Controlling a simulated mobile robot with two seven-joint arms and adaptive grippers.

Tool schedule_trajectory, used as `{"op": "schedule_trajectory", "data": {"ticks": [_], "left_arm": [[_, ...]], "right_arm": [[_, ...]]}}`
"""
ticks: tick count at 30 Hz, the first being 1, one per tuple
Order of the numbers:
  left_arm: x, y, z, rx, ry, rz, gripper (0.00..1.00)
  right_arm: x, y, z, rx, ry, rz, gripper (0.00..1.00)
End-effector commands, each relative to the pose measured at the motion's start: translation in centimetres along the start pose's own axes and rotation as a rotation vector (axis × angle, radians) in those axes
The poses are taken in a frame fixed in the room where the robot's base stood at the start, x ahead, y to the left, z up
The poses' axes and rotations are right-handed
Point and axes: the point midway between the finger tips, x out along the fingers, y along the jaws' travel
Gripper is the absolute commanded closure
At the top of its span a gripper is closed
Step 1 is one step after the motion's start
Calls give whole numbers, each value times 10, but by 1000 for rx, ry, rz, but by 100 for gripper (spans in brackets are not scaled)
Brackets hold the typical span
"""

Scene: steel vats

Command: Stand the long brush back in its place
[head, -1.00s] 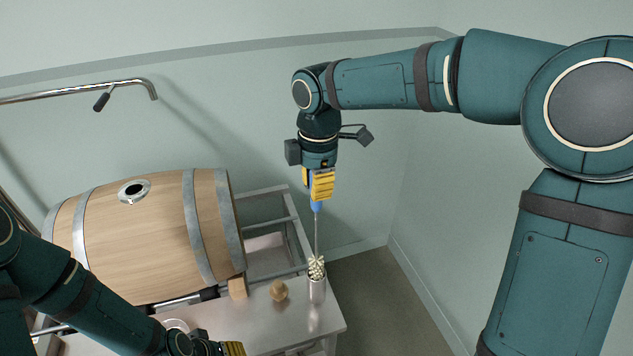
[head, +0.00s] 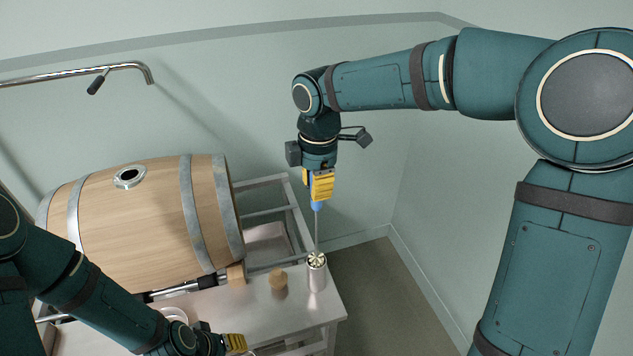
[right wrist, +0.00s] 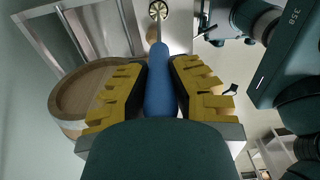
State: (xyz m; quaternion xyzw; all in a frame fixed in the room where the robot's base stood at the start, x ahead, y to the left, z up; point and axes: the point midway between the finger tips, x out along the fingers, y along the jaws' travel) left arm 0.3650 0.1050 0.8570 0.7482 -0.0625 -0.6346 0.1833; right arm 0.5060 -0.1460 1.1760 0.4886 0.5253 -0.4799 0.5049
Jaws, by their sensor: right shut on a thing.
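The long brush has a blue handle (head: 317,206), a thin shaft and a pale bristle head (head: 316,259). My right gripper (head: 319,190) is shut on the handle and holds the brush upright, pointing down. In the right wrist view the blue handle (right wrist: 160,85) lies between the yellow fingers. A steel cylindrical holder (head: 316,276) stands on the steel table near its right edge. The bristle head is at its mouth, with its lower part hidden by the rim. My left gripper (head: 235,344) is low at the bottom edge; its finger opening does not show clearly.
A wooden barrel (head: 145,220) lies on its side at the left. A cork-like bung (head: 278,280) stands on the steel table (head: 275,320), left of the holder. A white dish (head: 174,315) is partly hidden by my left arm. Open floor lies right of the table.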

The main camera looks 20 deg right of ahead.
Motion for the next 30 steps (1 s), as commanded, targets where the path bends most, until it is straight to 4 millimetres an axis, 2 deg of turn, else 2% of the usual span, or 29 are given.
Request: {"op": "schedule_trajectory", "data": {"ticks": [30], "left_arm": [[28,-9,4,1,-2,-5,54]], "right_arm": [[45,0,1,0,1,1,100]]}}
